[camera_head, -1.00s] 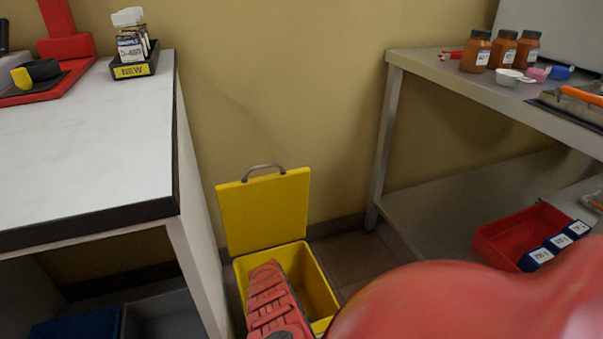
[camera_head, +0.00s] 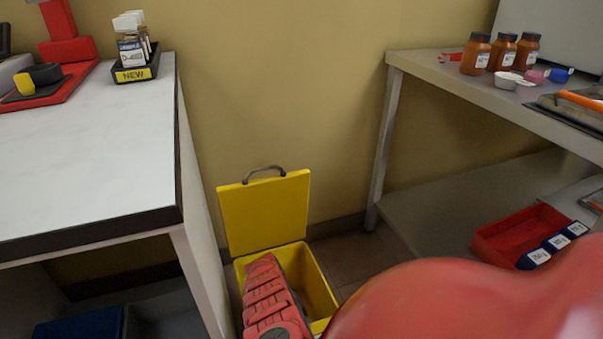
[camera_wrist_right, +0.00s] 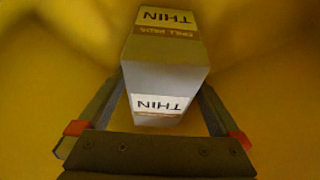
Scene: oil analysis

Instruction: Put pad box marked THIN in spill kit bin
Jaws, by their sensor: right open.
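The pad box (camera_wrist_right: 163,75), pale with THIN labels and a brown band, shows in the right wrist view, lying between the fingers of my right gripper (camera_wrist_right: 162,84). The gripper is open, with its fingers on either side of the box; whether they touch it I cannot tell. Yellow walls surround both. In the head view the yellow spill kit bin (camera_head: 318,283) stands on the floor with its lid (camera_head: 265,213) raised. My red arm reaches down into it and hides the box and the gripper there. My left gripper is not in view.
A white-topped bench (camera_head: 90,150) stands left of the bin, with a black NEW holder (camera_head: 133,73) on it. A metal table (camera_head: 430,72) with brown bottles stands at right. A red tray (camera_head: 500,240) sits on its lower shelf.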

